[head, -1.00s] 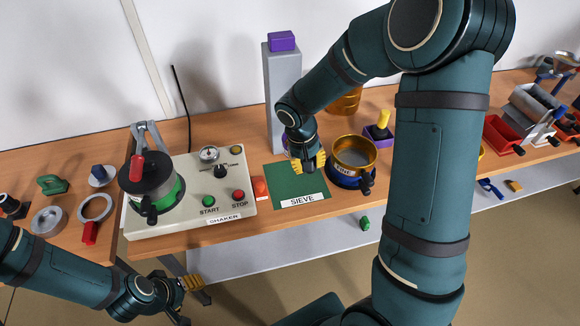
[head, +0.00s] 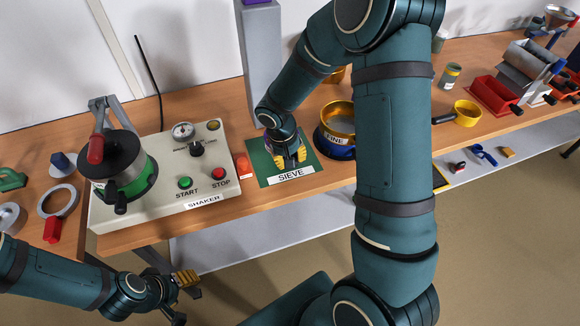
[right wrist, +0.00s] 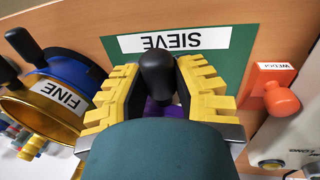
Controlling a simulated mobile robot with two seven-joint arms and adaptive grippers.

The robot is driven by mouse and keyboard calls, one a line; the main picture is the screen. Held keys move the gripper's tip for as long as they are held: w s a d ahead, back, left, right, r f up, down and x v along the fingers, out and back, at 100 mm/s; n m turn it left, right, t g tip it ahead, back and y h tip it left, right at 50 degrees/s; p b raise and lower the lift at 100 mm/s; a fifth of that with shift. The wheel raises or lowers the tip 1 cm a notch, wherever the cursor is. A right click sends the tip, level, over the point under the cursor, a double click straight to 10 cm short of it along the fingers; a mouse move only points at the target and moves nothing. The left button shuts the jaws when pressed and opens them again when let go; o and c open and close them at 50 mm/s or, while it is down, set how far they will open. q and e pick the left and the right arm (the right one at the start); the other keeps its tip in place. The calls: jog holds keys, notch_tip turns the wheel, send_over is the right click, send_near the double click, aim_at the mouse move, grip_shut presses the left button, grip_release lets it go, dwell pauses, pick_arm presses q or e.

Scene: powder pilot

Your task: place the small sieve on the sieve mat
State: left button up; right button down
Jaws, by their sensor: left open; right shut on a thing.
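The green sieve mat (head: 267,167), labelled SIEVE, lies near the bench's front edge; it also shows in the right wrist view (right wrist: 225,62). My right gripper (head: 289,160) is over the mat's middle. In the right wrist view its yellow fingers (right wrist: 165,95) are shut on a black handle (right wrist: 158,76) with a little purple (right wrist: 160,108) below it. The rest of this held thing is hidden, so I cannot tell whether it touches the mat. My left gripper (head: 184,292) is open and empty, low in front of the bench.
A gold and blue sieve labelled FINE (head: 336,140) stands close right of the mat. A red-orange wedge (head: 243,166) and the shaker (head: 165,172) are on the left. A grey column (head: 262,70) stands behind. A yellow cup (head: 467,113) is farther right.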

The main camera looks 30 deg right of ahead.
aim_at(290, 174)
notch_tip(290, 174, down, 4)
jog(key=shift+r+b, duration=0.1)
jog(key=shift+b, duration=0.35)
jog(key=shift+r, duration=0.1)
jog(key=c, duration=0.8)
grip_release()
jog(key=shift+c, duration=0.2)
jog(key=shift+r, duration=0.15)
notch_tip(290, 174, up, 12)
jog(key=a+p, duration=0.2)
jog(key=shift+w+a+f+p, duration=0.15)
jog(key=shift+f+p, duration=0.1)
jog(key=shift+p, duration=0.1)
